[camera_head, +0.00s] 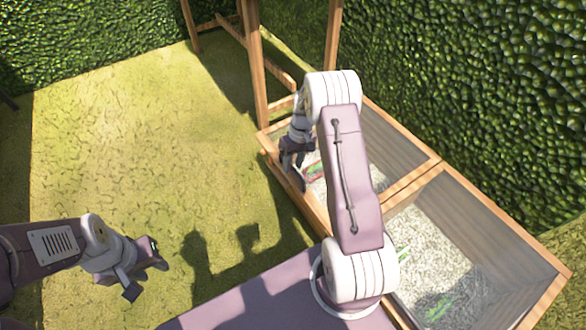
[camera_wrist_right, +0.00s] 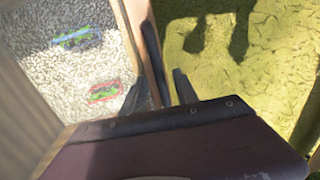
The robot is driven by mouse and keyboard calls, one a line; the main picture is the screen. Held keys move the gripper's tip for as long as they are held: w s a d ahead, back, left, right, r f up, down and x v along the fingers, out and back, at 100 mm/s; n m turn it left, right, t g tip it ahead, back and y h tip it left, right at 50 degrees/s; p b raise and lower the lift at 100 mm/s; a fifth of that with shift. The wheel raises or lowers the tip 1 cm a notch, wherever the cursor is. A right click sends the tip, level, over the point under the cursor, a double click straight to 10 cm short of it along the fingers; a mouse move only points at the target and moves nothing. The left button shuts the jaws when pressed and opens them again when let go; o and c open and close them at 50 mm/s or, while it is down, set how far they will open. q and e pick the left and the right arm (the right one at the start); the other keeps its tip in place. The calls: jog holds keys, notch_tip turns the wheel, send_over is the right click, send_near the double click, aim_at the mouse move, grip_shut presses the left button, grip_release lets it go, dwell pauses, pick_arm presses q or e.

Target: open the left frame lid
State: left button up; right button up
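The left frame (camera_head: 272,150) is a wooden cold frame with a gravel bed, partly hidden by my right arm. I cannot tell its lid apart from the frame's front edge. My right gripper (camera_head: 293,172) is at the frame's front left edge. In the right wrist view, the wooden edge (camera_wrist_right: 147,45) runs between the fingers of that gripper (camera_wrist_right: 158,95), which are spread apart. Whether they touch the wood is unclear. My left gripper (camera_head: 147,277) is open and empty over the grass, away from the frame.
The right frame (camera_head: 402,187) adjoins the left one, with gravel and small green plants inside. Inside the left frame lie a red-outlined item (camera_wrist_right: 103,92) and a blue-outlined item (camera_wrist_right: 73,37). Wooden posts (camera_head: 257,65) and a hedge (camera_head: 480,80) stand behind. The grass at left is clear.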

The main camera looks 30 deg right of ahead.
jog(key=shift+r, duration=0.1)
grip_shut()
dwell(1.3)
